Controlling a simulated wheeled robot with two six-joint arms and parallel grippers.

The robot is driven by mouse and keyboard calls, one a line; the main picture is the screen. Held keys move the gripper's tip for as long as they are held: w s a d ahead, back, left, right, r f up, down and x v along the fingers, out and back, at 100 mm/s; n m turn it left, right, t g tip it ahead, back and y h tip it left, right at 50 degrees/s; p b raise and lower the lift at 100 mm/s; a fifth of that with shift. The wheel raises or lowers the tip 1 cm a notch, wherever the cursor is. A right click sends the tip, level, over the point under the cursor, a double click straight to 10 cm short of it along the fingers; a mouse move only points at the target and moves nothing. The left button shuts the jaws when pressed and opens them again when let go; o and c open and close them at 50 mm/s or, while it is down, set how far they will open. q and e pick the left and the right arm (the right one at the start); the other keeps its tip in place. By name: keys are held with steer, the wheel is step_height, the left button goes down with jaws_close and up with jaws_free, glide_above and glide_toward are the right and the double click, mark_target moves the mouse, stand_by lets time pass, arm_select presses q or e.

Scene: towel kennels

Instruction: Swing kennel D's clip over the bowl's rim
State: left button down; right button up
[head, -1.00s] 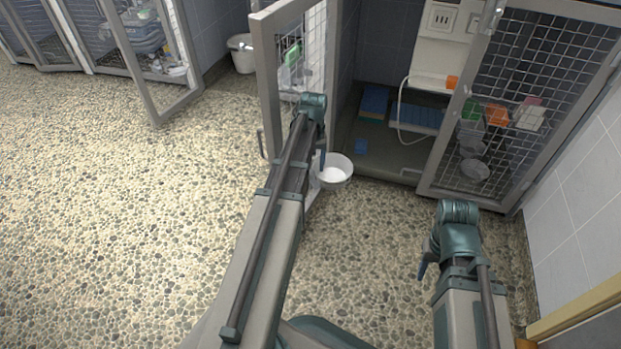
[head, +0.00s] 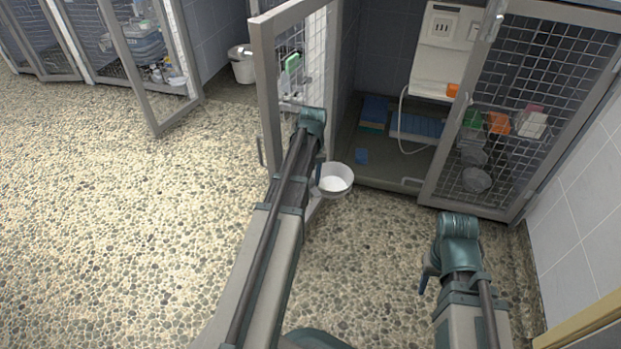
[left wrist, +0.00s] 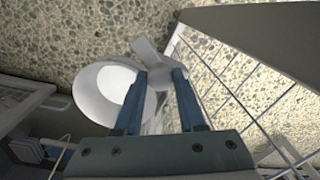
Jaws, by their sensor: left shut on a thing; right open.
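The white bowl (head: 335,181) is low at the open kennel door's (head: 267,95) lower edge, upright, in the head view. In the left wrist view the bowl (left wrist: 92,95) is just left of my fingers. My left gripper (head: 319,170) is beside the bowl's left rim. In the wrist view my left gripper (left wrist: 158,75) is shut on a pale grey clip (left wrist: 150,56), which sticks out past the fingertips close to the rim. I cannot tell whether the clip lies over the rim. My right gripper (head: 424,280) is open, over the floor; its fingers are partly hidden.
Door wire mesh (left wrist: 235,90) runs close to the right of my left fingers. The kennel (head: 385,165) behind holds blue items. Another mesh door (head: 530,90) with hanging cups stands at right. The pebbled floor (head: 120,220) at left is clear.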

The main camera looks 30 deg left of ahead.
arm_select(q)
steer(key=shift+n, duration=0.4)
steer(key=n, duration=0.5)
steer(key=shift+n, duration=0.4)
steer(key=n, duration=0.5)
steer(key=shift+n, duration=0.6)
steer(key=c, duration=0.5)
jaws_free()
